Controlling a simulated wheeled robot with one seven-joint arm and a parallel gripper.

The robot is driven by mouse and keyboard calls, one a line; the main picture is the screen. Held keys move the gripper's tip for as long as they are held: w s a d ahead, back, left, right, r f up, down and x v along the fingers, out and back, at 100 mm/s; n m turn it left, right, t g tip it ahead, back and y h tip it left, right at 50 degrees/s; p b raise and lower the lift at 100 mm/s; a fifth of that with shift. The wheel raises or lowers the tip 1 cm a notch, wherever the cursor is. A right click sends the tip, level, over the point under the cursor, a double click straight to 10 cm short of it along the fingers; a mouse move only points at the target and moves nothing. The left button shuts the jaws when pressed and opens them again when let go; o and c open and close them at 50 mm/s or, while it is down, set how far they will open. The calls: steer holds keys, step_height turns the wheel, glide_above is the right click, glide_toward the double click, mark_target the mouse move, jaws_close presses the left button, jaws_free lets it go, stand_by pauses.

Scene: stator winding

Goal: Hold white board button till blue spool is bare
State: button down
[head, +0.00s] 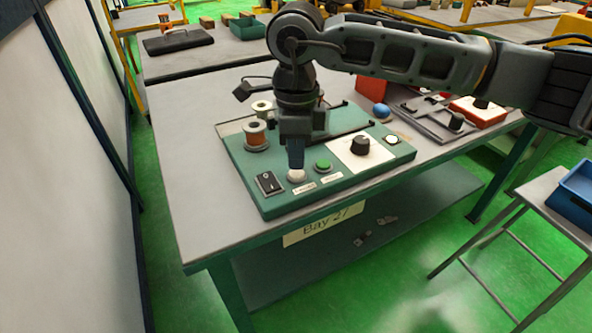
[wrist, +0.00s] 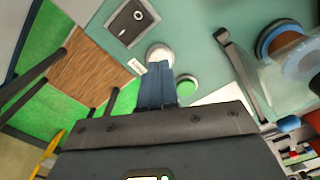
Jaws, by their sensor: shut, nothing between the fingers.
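The white button (head: 297,176) sits on the green board (head: 340,183), between a black rocker switch (head: 268,183) and a green button (head: 323,165). My gripper (head: 296,166) is shut and empty, pointing down with its fingertips at the white button. In the wrist view the fingertips (wrist: 157,68) overlap the near edge of the white button (wrist: 160,52); whether it is pressed in I cannot tell. A copper-coloured spool (head: 256,135) stands at the board's left rear. In the wrist view a spool with a blue rim (wrist: 268,42) shows at the right, partly behind a clear cover.
A black knob (head: 360,145) on a white panel is right of the green button. A second spool (head: 262,107) stands behind the copper one. A blue rounded object (head: 380,110) and a red box (head: 478,110) lie farther right. The table (head: 195,165) is clear at left.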

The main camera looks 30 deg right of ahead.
mark_target(296, 173)
steer(key=shift+f, duration=0.1)
steer(key=shift+f+b, duration=0.7)
steer(key=shift+f, duration=0.05)
steer(key=shift+f+b, duration=0.15)
steer(key=shift+b, duration=0.2)
stand_by(2.4)
stand_by(0.5)
steer(key=shift+r+p, duration=1.45)
steer(key=shift+r, duration=2.15)
